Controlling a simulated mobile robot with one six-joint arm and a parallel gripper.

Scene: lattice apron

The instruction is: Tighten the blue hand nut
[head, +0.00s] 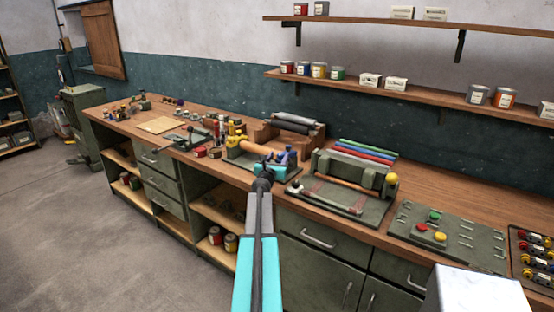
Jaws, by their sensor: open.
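A small blue part (290,154), which looks like the blue hand nut, sits at the right end of a bench device (284,174) with a green base and a tan roller. It is small in the head view, and my gripper partly covers the area in front of it.
A second green device (343,199) with a roller stands to the right on the wooden workbench (392,169). A green panel (452,240) with buttons lies further right. Small tools and a board (160,125) lie to the left. Shelves (420,90) with cans hang above.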

